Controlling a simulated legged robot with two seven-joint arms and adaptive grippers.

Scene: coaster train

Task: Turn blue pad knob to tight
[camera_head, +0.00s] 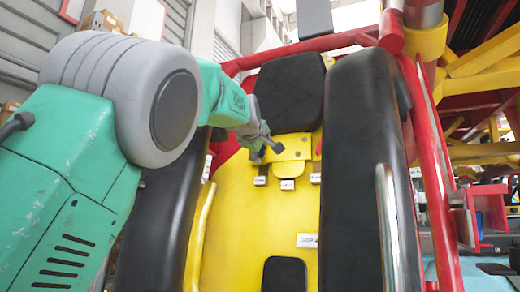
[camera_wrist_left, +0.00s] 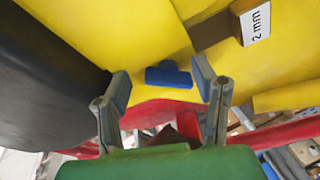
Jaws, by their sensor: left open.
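The blue pad knob (camera_wrist_left: 168,76) is a small blue piece on the yellow panel (camera_wrist_left: 140,40), between my left fingertips in the left wrist view. My left gripper (camera_head: 266,143) reaches to the yellow plate (camera_head: 291,150) below the black headrest pad (camera_head: 289,90). In the left wrist view my left gripper (camera_wrist_left: 163,82) is open, with a finger on each side of the knob and a gap beside each. I cannot tell how deep the fingers sit around it. The blue knob is not made out in the head view. My right gripper is not in view.
Tall black side pads (camera_head: 362,180) flank the yellow seat back (camera_head: 255,225). Small white tags (camera_head: 287,185) hang below the plate; a "2 mm" tag (camera_wrist_left: 255,24) shows close by in the wrist view. A red tube frame (camera_head: 432,180) and silver handle (camera_head: 388,225) stand at right.

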